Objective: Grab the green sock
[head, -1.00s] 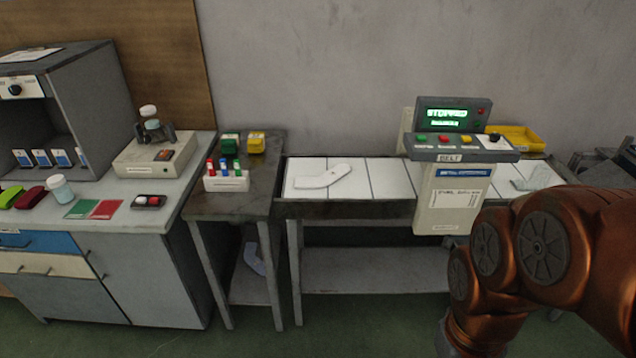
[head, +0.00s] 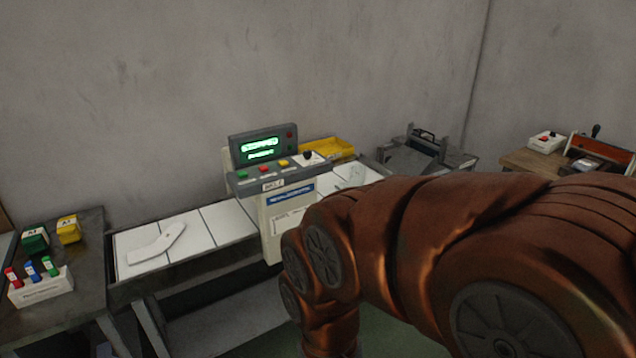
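No green sock shows plainly in the head view now. A white sock-shaped piece (head: 157,243) lies flat on the white belt (head: 226,222) at the left. A pale flat piece (head: 352,174) lies on the belt's far right part, beyond the control box; whether it is a sock I cannot tell. My copper-coloured arm fills the lower right of the view. My gripper is out of the picture.
A belt control box (head: 287,220) with a lit green "STOPPED" screen stands at the belt. A yellow tray (head: 328,149) sits behind it. Green and yellow blocks and a white marker rack (head: 40,287) are on the left table. A bench (head: 531,161) stands far right.

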